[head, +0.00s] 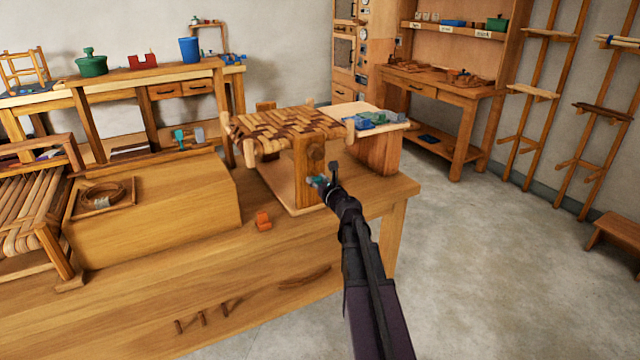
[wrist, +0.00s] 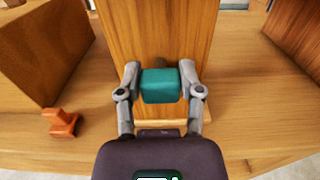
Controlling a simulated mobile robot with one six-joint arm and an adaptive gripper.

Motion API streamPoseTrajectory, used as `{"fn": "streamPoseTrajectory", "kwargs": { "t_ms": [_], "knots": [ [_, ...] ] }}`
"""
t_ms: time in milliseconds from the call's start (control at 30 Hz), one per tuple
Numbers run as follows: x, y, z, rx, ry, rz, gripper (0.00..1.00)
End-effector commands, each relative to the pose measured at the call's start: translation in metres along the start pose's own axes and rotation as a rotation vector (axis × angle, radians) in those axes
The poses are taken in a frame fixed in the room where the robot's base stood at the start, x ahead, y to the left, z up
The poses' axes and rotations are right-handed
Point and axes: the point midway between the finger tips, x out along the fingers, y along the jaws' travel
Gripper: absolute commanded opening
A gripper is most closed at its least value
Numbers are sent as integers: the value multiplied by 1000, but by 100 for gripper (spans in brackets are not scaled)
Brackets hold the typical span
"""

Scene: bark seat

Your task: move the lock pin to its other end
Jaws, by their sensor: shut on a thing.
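A teal block (wrist: 160,86), which looks like the head of the lock pin, sits between the two fingers of my gripper (wrist: 159,82). A short dark round part shows just behind it, against a wooden upright (wrist: 155,30). In the head view the teal piece (head: 317,182) is small and partly covered by my gripper (head: 326,180), low on the upright (head: 309,160) under the woven bark seat (head: 290,128). My gripper is shut on the teal piece. The pin's other end is hidden.
A small orange piece (head: 263,221) lies on the bench (head: 200,270) left of my gripper. A wooden box (head: 150,210) with a coiled ring on top stands farther left. Blue and green items (head: 375,119) lie on a pale board behind the seat. Open floor (head: 480,250) lies to the right.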

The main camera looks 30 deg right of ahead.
Motion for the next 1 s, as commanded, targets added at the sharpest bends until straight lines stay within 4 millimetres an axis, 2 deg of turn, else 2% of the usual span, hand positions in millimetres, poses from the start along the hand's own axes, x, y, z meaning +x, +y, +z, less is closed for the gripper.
{"fn": "streamPoseTrajectory", "kwargs": {
  "t_ms": [33,300,333,400,433,1000],
  "knots": [
    [5,-1,0,0,0,0,0],
    [6,0,0,1,-1,-1,0],
    [6,0,0,1,-1,-1,57],
    [6,0,0,1,0,-1,78],
    [6,0,0,0,0,-1,83],
    [-2,0,0,0,0,-1,83]
  ]
}}
